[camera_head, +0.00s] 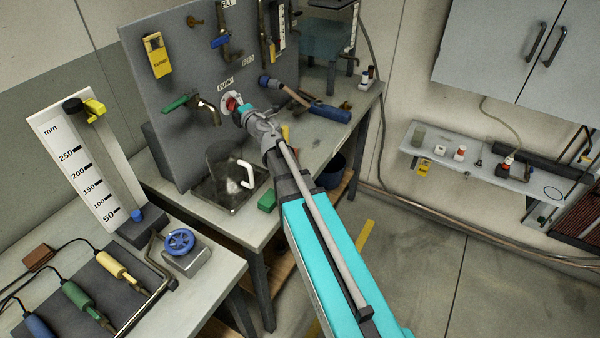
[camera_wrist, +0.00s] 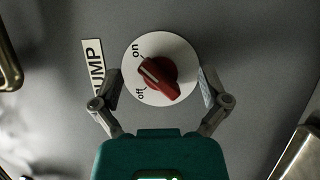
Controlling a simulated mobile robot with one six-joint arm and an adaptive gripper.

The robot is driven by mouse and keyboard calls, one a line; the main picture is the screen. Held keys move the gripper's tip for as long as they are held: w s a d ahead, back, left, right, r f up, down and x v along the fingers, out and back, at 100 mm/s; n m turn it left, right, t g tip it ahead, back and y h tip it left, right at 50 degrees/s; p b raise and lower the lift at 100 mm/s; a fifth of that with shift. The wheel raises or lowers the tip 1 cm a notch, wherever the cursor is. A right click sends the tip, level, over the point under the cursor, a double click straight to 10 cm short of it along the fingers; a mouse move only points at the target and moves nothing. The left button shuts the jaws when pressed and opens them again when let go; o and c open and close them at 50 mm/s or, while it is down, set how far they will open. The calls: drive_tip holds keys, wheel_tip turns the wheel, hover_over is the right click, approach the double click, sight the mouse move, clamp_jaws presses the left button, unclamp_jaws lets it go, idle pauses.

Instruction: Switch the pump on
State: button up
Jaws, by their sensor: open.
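The pump switch is a red knob (camera_wrist: 158,78) on a round white dial (camera_wrist: 180,58) with "on" and "off" printed on its left side. The knob's white line points to the upper left, between the two words; I cannot tell whether it meets the "on" mark. A "PUMP" label (camera_wrist: 94,66) is beside the dial, partly behind a finger. My gripper (camera_wrist: 160,80) is open, with one finger on each side of the knob and visible gaps to it. In the head view, my gripper (camera_head: 243,112) is at the dial (camera_head: 229,103) on the grey panel.
A green-handled tap (camera_head: 178,103) is left of the dial on the panel (camera_head: 165,75).

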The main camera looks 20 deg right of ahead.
drive_tip(key=shift+n+t+y+b, duration=0.35)
drive_tip(key=shift+n+b, duration=0.35)
drive_tip(key=shift+n, duration=0.45)
drive_tip(key=shift+n+t+y+b, duration=0.25)
drive_tip(key=shift+n+t+b, duration=0.3)
drive_tip(key=shift+n, duration=0.6)
